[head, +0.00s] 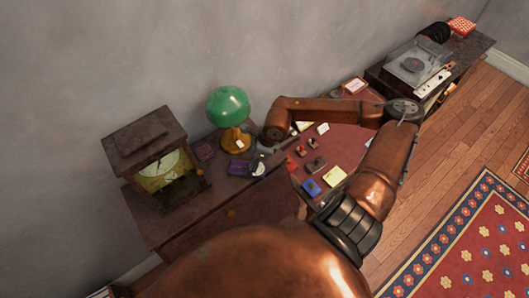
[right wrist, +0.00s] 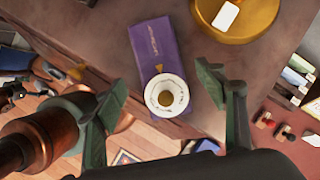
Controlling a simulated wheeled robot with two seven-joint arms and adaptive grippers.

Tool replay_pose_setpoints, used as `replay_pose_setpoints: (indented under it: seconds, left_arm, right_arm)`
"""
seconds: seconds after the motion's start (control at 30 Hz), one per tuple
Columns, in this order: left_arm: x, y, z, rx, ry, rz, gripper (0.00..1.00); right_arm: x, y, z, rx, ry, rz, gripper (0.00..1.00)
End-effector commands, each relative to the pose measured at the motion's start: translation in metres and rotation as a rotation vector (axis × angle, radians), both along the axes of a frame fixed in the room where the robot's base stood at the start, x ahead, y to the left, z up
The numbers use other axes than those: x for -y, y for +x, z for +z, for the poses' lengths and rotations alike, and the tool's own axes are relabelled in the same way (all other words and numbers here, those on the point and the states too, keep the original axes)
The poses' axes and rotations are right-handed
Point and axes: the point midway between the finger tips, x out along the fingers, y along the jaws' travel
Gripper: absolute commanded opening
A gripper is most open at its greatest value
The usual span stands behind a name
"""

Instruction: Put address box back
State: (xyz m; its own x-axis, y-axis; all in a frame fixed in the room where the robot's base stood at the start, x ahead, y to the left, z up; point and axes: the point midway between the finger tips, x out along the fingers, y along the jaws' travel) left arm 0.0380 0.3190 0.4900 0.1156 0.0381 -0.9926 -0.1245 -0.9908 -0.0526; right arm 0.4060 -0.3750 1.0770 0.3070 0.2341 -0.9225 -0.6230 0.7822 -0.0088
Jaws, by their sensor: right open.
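A flat purple box (right wrist: 155,55) with pale lettering lies on the brown wooden top in the right wrist view; I take it as the address box, though the lettering is too small to read. It also shows in the head view (head: 239,168), just below the green lamp. A round white dial with a brass knob (right wrist: 167,94) covers its near end. My right gripper (right wrist: 162,76) is open and empty, its green fingers on either side of the dial and the box's near end. In the head view, the arm hides much of this gripper (head: 262,158). My left gripper is not in view.
A green-shaded lamp (head: 229,106) with a brass base (right wrist: 237,15) stands close behind the box. A wooden clock case (head: 150,160) stands left. Stamps (head: 316,165) and small cards lie on the red desk top (head: 345,140) at right.

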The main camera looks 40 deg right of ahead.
Motion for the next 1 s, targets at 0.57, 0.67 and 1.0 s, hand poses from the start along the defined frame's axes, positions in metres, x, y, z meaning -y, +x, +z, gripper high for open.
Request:
replay_pose_setpoints:
  seconds: [0.57, 0.67, 1.0]
  left_arm:
    - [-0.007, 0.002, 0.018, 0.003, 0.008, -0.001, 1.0]
    - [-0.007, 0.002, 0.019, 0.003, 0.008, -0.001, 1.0]
    - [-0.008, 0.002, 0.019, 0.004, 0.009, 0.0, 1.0]
  right_arm:
    - [0.018, -0.031, 0.072, 0.018, 0.047, -0.012, 0.65]
    - [0.018, -0.028, 0.081, 0.035, 0.047, -0.007, 0.65]
    - [0.019, -0.026, 0.084, 0.042, 0.045, -0.007, 0.65]
